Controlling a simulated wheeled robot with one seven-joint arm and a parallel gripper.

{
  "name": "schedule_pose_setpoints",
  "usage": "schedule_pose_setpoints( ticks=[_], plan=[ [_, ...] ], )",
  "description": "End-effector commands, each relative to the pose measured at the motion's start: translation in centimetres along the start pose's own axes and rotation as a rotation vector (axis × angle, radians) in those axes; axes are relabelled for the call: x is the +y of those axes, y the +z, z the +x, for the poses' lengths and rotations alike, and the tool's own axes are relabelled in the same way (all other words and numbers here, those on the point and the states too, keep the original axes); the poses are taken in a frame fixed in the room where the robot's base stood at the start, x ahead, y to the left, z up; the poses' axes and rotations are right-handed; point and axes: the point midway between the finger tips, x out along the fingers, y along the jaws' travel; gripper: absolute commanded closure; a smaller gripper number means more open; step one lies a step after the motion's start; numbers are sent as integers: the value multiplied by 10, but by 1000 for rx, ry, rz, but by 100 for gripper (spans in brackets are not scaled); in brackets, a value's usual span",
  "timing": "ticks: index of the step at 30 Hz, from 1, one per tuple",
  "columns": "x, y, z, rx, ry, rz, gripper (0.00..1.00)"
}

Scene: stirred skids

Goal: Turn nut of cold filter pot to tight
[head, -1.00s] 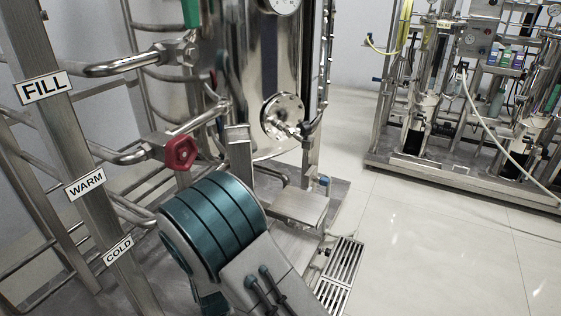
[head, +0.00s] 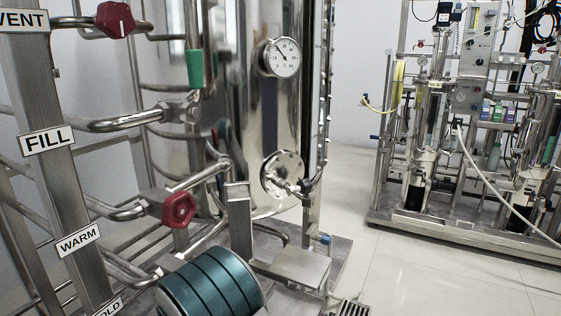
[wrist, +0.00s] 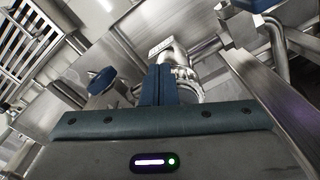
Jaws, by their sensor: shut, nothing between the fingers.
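My gripper (wrist: 157,85) shows in the wrist view as two dark blue fingers pressed together, with nothing between them. Just beyond the fingertips is a shiny metal fitting (wrist: 182,72) with a ridged, rounded part; the fingers overlap it in the picture, and I cannot tell whether they touch it. I cannot tell for sure whether this is the nut of the cold filter pot. In the head view the COLD label (head: 108,307) is partly cut off at the bottom left. My teal arm link hides what is behind it there, and the gripper is out of that view.
A blue knob (wrist: 101,80) is left of the fingers, and a steel beam (wrist: 262,100) is close on the right. The head view shows a red valve handle (head: 178,209), a green handle (head: 195,68) and a gauge (head: 282,57). Open floor (head: 440,280) lies to the right.

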Motion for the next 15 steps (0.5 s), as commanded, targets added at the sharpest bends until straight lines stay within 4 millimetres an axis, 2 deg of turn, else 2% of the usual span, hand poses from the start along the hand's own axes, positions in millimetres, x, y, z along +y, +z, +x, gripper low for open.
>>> schedule_pose_setpoints(
  ticks=[15],
  plan=[
    [-7,0,-2,4,-1,-2,100]
  ],
)
